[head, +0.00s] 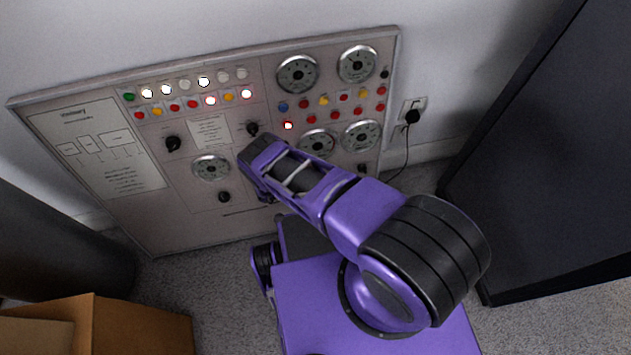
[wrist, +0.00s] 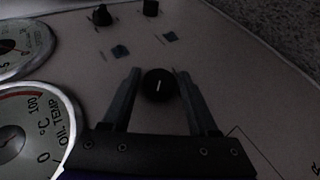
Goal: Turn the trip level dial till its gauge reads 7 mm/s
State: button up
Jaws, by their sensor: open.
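In the wrist view, a round black dial (wrist: 158,86) with a short white pointer line stands between the two fingers of my gripper (wrist: 159,73). The fingers are open, one on each side of the dial, with a visible gap on both sides. I cannot tell their depth over the dial. No label naming the dial is legible. In the head view, my arm covers the gripper and part of the panel (head: 190,222). Several round gauges show there, including a lower-left gauge (head: 211,167) with a black knob (head: 223,196) below it; their readings are too small to read.
An oil temp gauge (wrist: 15,140) fills the left of the wrist view. Two more black knobs (wrist: 102,15) stand at its top. Rows of coloured lamps (head: 191,104) line the panel. A cardboard box (head: 135,325) and dark cabinet (head: 545,170) flank my base.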

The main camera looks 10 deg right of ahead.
grip_shut()
jog(key=shift+y, duration=0.3)
jog(key=y, duration=0.1)
jog(key=m+y, duration=0.1)
jog(key=y, duration=0.1)
jog(key=shift+d+r+g, duration=0.2)
jog(key=shift+d+g, duration=0.05)
jog(key=shift+g, duration=0.15)
jog(key=y, duration=0.1)
jog(key=m+y+p, duration=0.1)
jog(key=y, duration=0.1)
jog(key=y+p, duration=0.1)
jog(key=shift+d+r+m+y, duration=0.1)
jog(key=shift+d+m+y, duration=0.2)
jog(key=shift+m, duration=0.1)
jog(key=shift+d+f+m+y, duration=0.15)
jog(key=shift+m+y, duration=0.25)
jog(key=shift+y, duration=0.7)
jog(key=shift+m+y+b, duration=0.3)
jog(key=shift+y, duration=0.5)
